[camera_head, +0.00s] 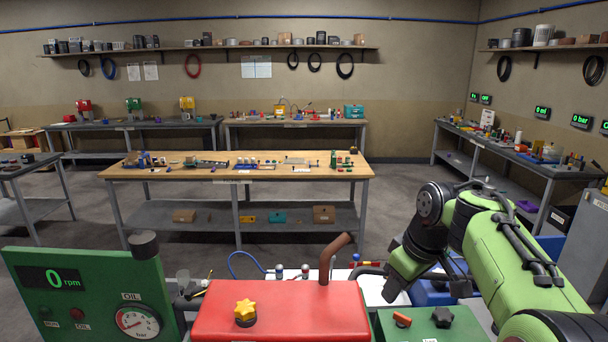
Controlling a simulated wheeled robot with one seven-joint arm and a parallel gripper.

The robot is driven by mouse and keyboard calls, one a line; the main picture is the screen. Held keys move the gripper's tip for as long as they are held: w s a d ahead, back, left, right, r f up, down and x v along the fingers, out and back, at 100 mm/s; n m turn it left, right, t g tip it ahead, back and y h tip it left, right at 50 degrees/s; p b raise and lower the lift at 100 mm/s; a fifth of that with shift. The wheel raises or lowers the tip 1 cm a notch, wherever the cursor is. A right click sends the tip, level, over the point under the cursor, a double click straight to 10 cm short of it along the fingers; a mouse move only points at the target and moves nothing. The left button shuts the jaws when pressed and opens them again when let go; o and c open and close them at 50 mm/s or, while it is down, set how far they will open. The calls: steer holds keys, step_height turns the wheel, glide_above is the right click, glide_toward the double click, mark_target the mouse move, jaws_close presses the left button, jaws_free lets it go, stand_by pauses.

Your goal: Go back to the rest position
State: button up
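My green arm reaches in from the lower right, bends at a dark joint, and its forearm points down toward the area behind the red tank (285,312). My gripper cannot be made out; the end of the arm is hidden or out of sight, so I cannot tell if it holds anything. The red tank stands front and centre, with a yellow star knob (245,312) on top and a brown pipe (326,262) rising behind it. No object of the task can be singled out.
A green panel (85,300) with an rpm display reading 0 and an oil gauge stands at left. A wooden-topped bench (240,174) stands beyond open floor.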

steer(key=s+a+f+m+b, duration=0.1)
steer(key=s+f+m, duration=0.1)
steer(key=s, duration=0.7)
steer(key=s+a+f+m+t+h+b, duration=0.1)
steer(key=s+f, duration=0.3)
steer(key=s, duration=0.4)
steer(key=s+a+f+m+t+b, duration=0.1)
steer(key=s+f+m+b, duration=0.1)
steer(key=s, duration=0.7)
steer(key=shift+s+f+m, duration=0.3)
steer(key=shift+f+m, duration=0.35)
steer(key=shift+m, duration=0.35)
